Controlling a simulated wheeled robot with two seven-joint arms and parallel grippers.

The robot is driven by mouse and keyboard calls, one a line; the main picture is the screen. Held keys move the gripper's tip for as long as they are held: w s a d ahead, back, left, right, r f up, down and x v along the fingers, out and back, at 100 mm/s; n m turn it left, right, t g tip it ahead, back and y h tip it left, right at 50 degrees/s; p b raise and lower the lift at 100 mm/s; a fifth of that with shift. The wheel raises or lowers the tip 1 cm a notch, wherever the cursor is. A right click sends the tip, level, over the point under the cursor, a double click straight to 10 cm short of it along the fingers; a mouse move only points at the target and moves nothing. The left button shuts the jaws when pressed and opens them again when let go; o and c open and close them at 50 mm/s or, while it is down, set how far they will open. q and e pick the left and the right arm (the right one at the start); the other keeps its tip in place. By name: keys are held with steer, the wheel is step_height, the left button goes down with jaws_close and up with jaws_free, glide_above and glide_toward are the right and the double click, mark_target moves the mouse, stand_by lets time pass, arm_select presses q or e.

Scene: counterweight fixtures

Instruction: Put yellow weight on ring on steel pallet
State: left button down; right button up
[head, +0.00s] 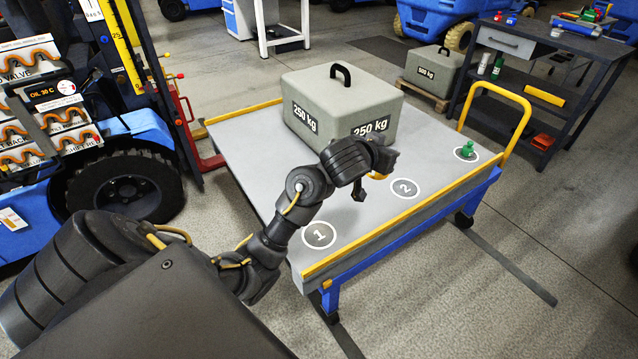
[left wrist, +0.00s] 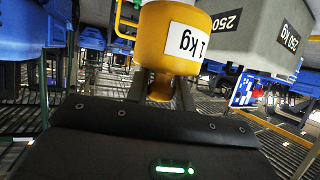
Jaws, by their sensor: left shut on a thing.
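The yellow weight (left wrist: 180,40), marked 1 kg, is in my left gripper (left wrist: 160,92). The fingers are shut around its narrow neck in the left wrist view. In the head view, my left gripper (head: 385,160) hides most of the weight; a yellow bit (head: 377,176) shows below it. They appear between the grey block and ring 2 (head: 404,188); their height above the steel pallet (head: 245,150) is hard to tell. Ring 1 (head: 319,235) is empty at the near edge, and ring 2 looks empty. My right gripper is not in view.
A large grey 250 kg block (head: 322,98) with a black handle stands on the pallet. A green weight (head: 466,150) stands on a third ring at the right corner. A yellow handrail (head: 515,125) rises beside it. A dark workbench (head: 530,50) is behind.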

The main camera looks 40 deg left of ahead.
arm_select(q)
steer(key=w+a+f+b, duration=0.2)
steer(key=a+f+b, duration=0.1)
steer(key=f+b, duration=0.3)
steer(key=w+a+f+b, duration=0.25)
steer(key=f+b, duration=0.25)
steer(key=f, duration=0.3)
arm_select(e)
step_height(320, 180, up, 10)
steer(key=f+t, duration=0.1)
arm_select(q)
steer(key=shift+n+y, duration=0.3)
steer(key=shift+s+a+f+b, duration=0.25)
steer(key=shift+s+a+f, duration=0.75)
steer(key=shift+s+f, duration=0.85)
steer(key=shift+s+a+f+b, duration=0.2)
steer(key=shift+s+a+f, duration=0.95)
steer(key=shift+s, duration=1.15)
steer(key=shift+s+a+f+b, duration=0.25)
steer(key=shift+s+a+f, duration=0.65)
steer(key=shift+s+f, duration=1)
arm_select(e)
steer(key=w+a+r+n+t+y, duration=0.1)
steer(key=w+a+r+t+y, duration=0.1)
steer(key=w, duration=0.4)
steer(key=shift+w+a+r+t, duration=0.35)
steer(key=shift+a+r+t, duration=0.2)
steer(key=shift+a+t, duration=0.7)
